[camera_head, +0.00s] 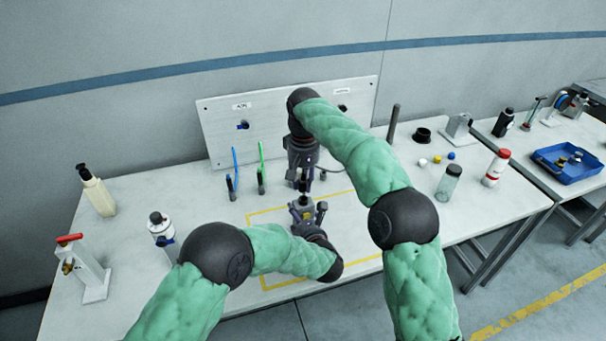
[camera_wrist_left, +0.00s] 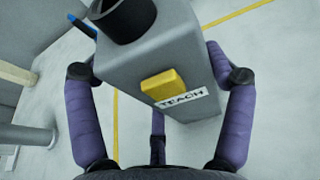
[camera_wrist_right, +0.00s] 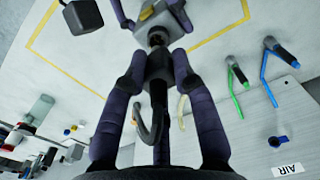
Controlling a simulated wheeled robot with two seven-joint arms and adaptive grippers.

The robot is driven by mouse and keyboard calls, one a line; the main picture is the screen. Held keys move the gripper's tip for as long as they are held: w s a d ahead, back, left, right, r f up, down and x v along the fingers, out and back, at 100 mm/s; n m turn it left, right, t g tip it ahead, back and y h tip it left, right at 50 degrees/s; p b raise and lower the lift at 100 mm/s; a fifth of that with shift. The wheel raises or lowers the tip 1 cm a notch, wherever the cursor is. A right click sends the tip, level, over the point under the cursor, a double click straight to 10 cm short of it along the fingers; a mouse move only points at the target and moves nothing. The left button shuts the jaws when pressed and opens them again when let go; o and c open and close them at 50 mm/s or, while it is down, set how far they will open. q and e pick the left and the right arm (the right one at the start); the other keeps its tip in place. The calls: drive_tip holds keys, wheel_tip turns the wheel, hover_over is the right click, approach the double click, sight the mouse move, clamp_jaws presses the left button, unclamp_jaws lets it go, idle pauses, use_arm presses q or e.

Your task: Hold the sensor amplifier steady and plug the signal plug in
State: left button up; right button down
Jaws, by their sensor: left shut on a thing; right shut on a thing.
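The sensor amplifier (camera_head: 300,213) is a grey box inside the yellow outline on the table. In the left wrist view it (camera_wrist_left: 160,60) shows a yellow button, a "TEACH" label and a black round collar on top. My left gripper (camera_head: 308,216) is shut on it, one finger on each side. My right gripper (camera_head: 303,178) is above, shut on the signal plug (camera_wrist_right: 158,66), a dark grey body with a looped cable. The plug's dark tip points at the amplifier (camera_wrist_right: 172,14) and is very close to it. I cannot tell whether the tip has entered the socket.
A white board (camera_head: 220,120) with an "AIR" label stands behind. Blue (camera_head: 234,170) and green (camera_head: 262,168) tools stand left of my right gripper. Bottles and a clear jar (camera_head: 449,182) stand to the sides. A blue tray (camera_head: 566,165) is far right.

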sight(303, 190)
use_arm(q)
drive_tip(key=shift+f, duration=0.1)
use_arm(e)
drive_tip(key=shift+f, duration=1.7)
idle(1.2)
drive_tip(key=c, duration=0.9)
unclamp_jaws()
wheel_tip(303, 190, up, 12)
drive_tip(key=shift+f, duration=0.1)
use_arm(q)
drive_tip(key=o, duration=1.3)
drive_tip(key=shift+c, duration=0.2)
